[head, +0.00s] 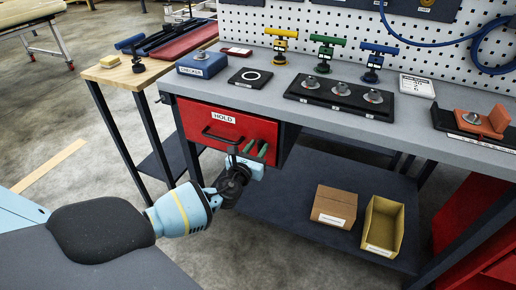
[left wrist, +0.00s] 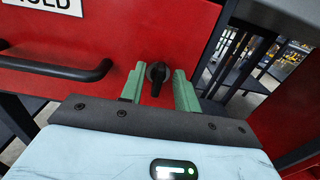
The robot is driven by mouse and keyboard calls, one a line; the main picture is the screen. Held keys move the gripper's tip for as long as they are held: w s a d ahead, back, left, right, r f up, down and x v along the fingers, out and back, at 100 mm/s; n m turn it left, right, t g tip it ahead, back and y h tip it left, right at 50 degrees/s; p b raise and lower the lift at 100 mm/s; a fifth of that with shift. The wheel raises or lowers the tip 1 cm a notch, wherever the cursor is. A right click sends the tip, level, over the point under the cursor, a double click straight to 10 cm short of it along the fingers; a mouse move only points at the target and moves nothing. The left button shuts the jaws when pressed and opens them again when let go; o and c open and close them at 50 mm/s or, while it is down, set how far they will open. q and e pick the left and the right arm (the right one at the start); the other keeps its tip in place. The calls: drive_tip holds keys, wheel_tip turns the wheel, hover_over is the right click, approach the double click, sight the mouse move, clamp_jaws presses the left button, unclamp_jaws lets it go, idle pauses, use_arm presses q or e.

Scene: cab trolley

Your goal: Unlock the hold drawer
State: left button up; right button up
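The hold drawer (head: 195,120) is a red drawer under the grey bench, with a white HOLD label and a black bar handle (head: 222,136). Its front also fills much of the left wrist view (left wrist: 120,20), where it looks shut. A black turn knob (left wrist: 157,74) sits on the front, right of the handle; its grip looks near upright, slightly tilted. My left gripper (head: 256,149) is at the drawer's right part. Its green fingers (left wrist: 158,92) stand apart, one on each side of the knob, with gaps visible. My right gripper is in neither view.
On the bench (head: 300,72) are a blue checker box (head: 203,65), a black tray (head: 338,97) with several metal discs, and T-handled tools (head: 280,45). A cardboard box (head: 334,207) and a yellow bin (head: 383,225) stand on the lower shelf (head: 285,215).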

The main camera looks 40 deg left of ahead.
use_arm(q)
drive_tip(key=shift+w, duration=0.3)
drive_tip(key=shift+c, duration=0.3)
clamp_jaws()
